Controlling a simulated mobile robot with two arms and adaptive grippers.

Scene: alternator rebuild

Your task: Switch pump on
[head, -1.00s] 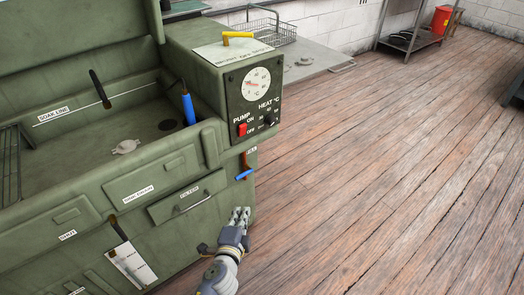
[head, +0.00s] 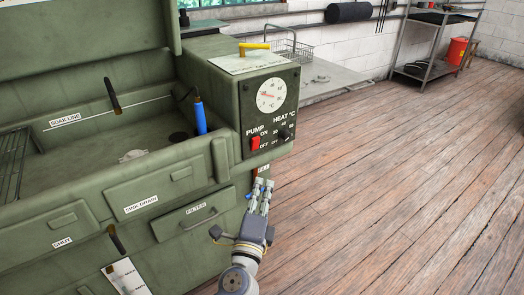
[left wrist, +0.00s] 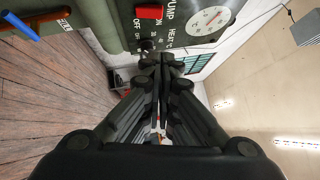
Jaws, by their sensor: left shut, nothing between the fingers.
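The red pump switch (head: 255,143) is on the dark control panel (head: 285,95) of the green wash unit, between ON and OFF labels. I cannot tell which way it is set. It also shows at the top edge of the left wrist view (left wrist: 149,11). My left gripper (head: 262,186) is shut and empty, fingers pointing up, below the panel and apart from the switch. In the left wrist view its fingertips (left wrist: 163,62) are near the heat knob (left wrist: 147,45). That knob also shows in the head view (head: 285,133). My right gripper is not in view.
A temperature dial (head: 271,94) sits above the switch. A yellow handle (head: 255,46) is on the lid. A blue-handled lever (left wrist: 20,26) is beside the gripper. A blue-handled tool (head: 200,117) stands at the sink. Wooden floor (head: 400,180) is clear to the right.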

